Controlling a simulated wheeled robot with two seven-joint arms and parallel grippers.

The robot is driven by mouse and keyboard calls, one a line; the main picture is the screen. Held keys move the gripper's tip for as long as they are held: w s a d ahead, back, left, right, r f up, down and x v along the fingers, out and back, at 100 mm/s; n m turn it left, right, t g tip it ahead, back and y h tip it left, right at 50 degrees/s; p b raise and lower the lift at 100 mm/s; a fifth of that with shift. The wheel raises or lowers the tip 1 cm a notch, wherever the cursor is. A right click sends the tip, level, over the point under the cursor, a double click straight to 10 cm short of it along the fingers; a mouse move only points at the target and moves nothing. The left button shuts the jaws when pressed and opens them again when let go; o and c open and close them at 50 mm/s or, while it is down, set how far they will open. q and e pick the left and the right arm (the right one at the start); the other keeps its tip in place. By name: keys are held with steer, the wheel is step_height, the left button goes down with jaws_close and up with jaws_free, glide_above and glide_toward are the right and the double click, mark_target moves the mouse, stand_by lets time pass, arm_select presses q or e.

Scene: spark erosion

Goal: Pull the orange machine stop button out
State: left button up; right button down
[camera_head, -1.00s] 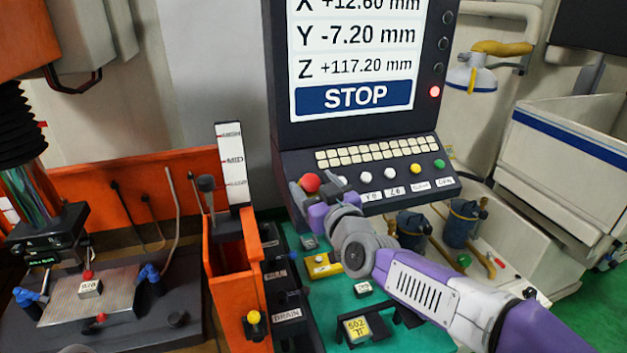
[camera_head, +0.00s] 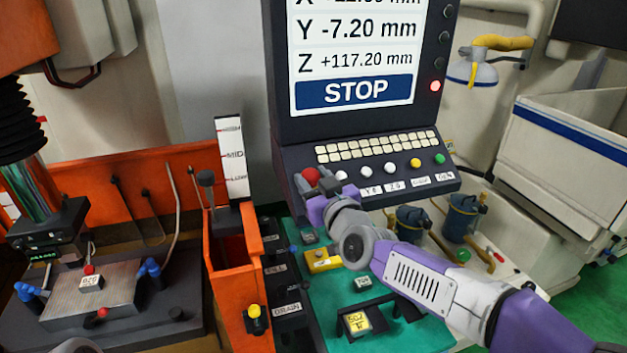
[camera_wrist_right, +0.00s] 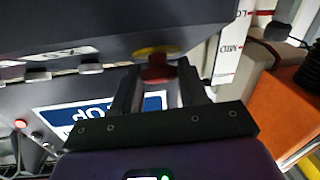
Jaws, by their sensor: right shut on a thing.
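The stop button (camera_head: 311,175) is a red mushroom head at the left end of the dark control panel below the screen. In the right wrist view the red button (camera_wrist_right: 157,70) sits in front of a yellow collar (camera_wrist_right: 157,51). My right gripper (camera_head: 320,186) is at the panel, its dark fingers on either side of the button head. In the right wrist view the fingers of this gripper (camera_wrist_right: 159,84) are shut on the button, which is partly hidden between them. I cannot tell how far the button stands out. My left gripper is not in view.
The screen (camera_head: 355,50) above the panel reads STOP. White, yellow and green buttons lie right of the stop button, under a keypad (camera_head: 375,147). An orange tank (camera_head: 233,270) with a level gauge stands left of my right arm. A teal surface (camera_head: 385,332) lies below.

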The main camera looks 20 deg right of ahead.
steer(key=shift+s+r, duration=0.2)
steer(key=shift+r, duration=0.4)
steer(key=c, duration=1)
jaws_free()
steer(key=o, duration=0.4)
steer(key=shift+s, duration=0.15)
steer(key=shift+f, duration=0.1)
steer(key=shift+s+b, duration=0.3)
steer(key=shift+s, duration=0.15)
steer(key=shift+s+d+b, duration=0.2)
steer(key=shift+s+b, duration=0.2)
steer(key=shift+s, duration=0.7)
steer(key=shift+s+d+b, duration=0.2)
steer(key=shift+s+b, duration=0.2)
steer(key=shift+s, duration=0.65)
steer(key=shift+s+d+b, duration=0.2)
steer(key=shift+s+b, duration=0.2)
steer(key=shift+s, duration=0.7)
